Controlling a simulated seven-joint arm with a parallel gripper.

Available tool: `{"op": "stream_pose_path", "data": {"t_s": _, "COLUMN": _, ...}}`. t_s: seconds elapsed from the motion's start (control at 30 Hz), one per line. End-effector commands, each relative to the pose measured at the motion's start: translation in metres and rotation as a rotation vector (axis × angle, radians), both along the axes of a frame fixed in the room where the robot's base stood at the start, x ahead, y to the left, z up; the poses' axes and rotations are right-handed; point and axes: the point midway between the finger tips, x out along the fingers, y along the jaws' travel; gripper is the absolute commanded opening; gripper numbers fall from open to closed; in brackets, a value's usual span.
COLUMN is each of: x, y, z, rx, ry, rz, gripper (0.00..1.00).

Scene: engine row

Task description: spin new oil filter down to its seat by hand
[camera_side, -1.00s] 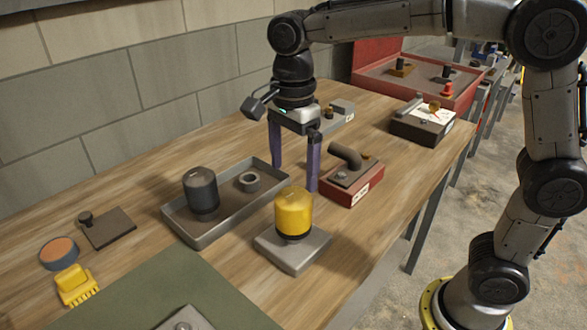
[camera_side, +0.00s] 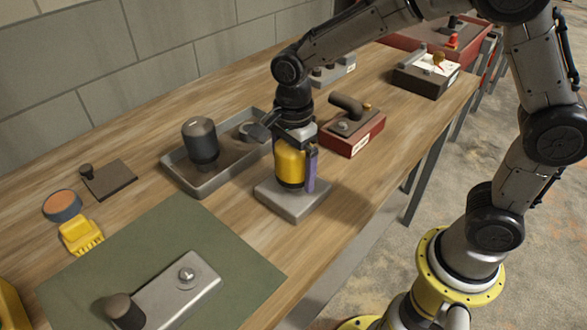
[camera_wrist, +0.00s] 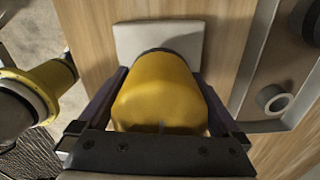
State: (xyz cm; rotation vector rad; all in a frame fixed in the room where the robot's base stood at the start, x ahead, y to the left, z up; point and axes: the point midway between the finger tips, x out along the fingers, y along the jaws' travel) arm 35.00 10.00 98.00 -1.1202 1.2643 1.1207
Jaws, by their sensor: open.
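The new oil filter is a yellow canister (camera_side: 290,163) with a dark lower band, standing upright on a grey block (camera_side: 293,206) near the table's front edge. It also shows in the wrist view (camera_wrist: 160,92), large and centred between my fingers. My gripper (camera_side: 297,178) is lowered over the filter from above, with one purple finger on each side. In the wrist view my gripper (camera_wrist: 160,105) is open, and the fingers look slightly apart from the filter's sides. The filter's threads and its seat on the block are hidden, so I cannot tell how far down it sits.
A grey tray (camera_side: 185,181) with a dark canister (camera_side: 201,143) and a ring stands just left of the block. A red block with a bent pipe (camera_side: 352,130) is close on the right. A green mat (camera_side: 120,245) lies at front left.

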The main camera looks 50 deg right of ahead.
Motion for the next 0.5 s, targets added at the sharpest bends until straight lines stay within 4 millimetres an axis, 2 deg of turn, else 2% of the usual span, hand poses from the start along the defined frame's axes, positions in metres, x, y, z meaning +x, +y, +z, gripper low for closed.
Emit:
{"op": "stream_pose_path", "data": {"t_s": 0.37, "x": 0.0000, "y": 0.0000, "z": -0.0052, "rx": 0.000, "ry": -0.001, "rz": 0.000, "gripper": 1.00}}
{"op": "stream_pose_path", "data": {"t_s": 0.5, "x": 0.0000, "y": 0.0000, "z": -0.0051, "rx": 0.000, "ry": -0.001, "rz": 0.000, "gripper": 0.77}}
